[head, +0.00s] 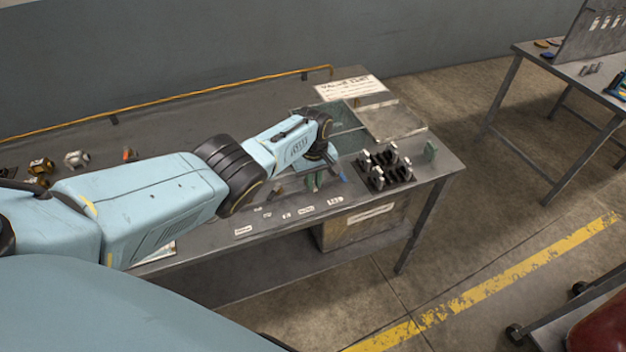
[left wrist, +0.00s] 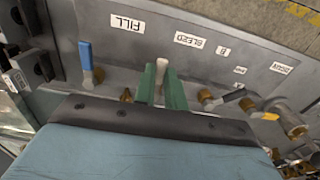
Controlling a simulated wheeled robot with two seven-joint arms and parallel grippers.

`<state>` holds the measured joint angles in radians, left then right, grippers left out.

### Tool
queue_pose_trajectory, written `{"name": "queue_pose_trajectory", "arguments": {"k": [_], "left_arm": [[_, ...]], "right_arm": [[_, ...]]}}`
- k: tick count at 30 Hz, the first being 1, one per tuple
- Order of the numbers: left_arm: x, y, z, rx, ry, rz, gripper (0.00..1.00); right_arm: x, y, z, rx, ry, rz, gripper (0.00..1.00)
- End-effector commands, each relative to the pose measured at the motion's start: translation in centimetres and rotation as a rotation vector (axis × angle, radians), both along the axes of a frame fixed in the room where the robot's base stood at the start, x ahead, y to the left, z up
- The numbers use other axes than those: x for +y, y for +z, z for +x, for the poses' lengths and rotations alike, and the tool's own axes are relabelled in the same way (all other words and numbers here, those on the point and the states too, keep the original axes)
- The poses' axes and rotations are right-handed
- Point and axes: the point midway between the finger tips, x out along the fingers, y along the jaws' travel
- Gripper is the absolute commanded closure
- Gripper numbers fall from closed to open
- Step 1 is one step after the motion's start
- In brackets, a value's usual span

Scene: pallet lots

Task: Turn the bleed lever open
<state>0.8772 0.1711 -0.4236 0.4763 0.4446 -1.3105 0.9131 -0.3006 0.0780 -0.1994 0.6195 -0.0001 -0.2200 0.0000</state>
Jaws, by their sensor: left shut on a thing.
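In the left wrist view, my left gripper (left wrist: 160,88) has green fingers shut on a pale lever, which I take as the bleed lever (left wrist: 162,66). Its pale end shows between the fingers, just left of the label BLEED (left wrist: 190,40). The base of that lever is hidden by the gripper. In the head view the same gripper (head: 316,181) is over the bench's front part, and the lever cannot be made out there. My right gripper is in neither view.
A blue lever (left wrist: 86,56) stands left of the gripper, by the label FILL (left wrist: 127,23). Brass fittings (left wrist: 207,97) crowd the right side. On the bench, a dark rack (head: 385,170) with several pale-topped parts stands right of the gripper. A shallow tray (head: 425,127) lies behind.

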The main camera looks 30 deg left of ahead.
Motion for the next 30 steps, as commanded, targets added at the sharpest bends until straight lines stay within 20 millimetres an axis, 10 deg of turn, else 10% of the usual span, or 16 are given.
{"name": "queue_pose_trajectory", "arguments": {"k": [9,10,15,30], "left_arm": [[0.1,0.2,0.2,-0.006,0.004,0.002,1.00],[0.1,0.2,0.2,-0.006,0.004,0.002,0.84],[0.1,0.1,0.1,-0.004,0.003,0.000,0.66],[0.1,3.0,0.1,-0.004,0.002,-0.001,0.66]], "right_arm": [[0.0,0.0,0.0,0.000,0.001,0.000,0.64],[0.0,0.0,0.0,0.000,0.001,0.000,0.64],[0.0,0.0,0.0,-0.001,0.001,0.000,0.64],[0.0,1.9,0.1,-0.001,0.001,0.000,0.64]]}}
